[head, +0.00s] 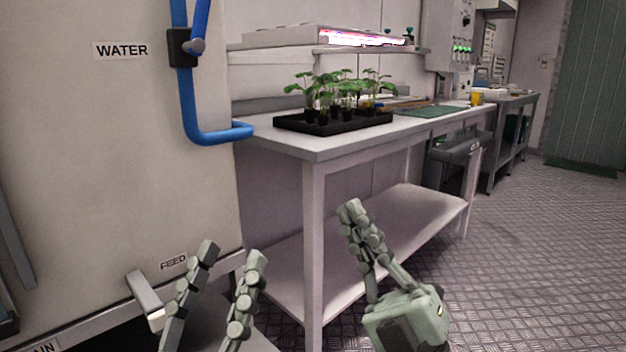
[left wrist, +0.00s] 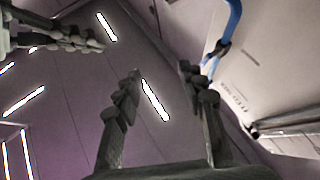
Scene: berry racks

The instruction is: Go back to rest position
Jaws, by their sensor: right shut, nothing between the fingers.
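My left gripper (head: 232,252) is at the lower left of the head view, in front of the cream tank, with its two fingers apart and nothing between them. Its spread fingers also show in the left wrist view (left wrist: 160,82), pointing up toward the ceiling. My right gripper (head: 352,210) is right of it in the head view, in front of the bench's lower shelf, with its fingers together and empty. Part of a gripper, probably my right one, shows at the upper left of the left wrist view (left wrist: 85,42).
A white bench (head: 320,150) with a lower shelf (head: 405,222) stands ahead. A black tray (head: 335,127) of seedlings (head: 345,92) is on it. The cream tank (head: 90,150) with a blue pipe (head: 188,105) is at left. The metal floor (head: 540,260) at right is clear.

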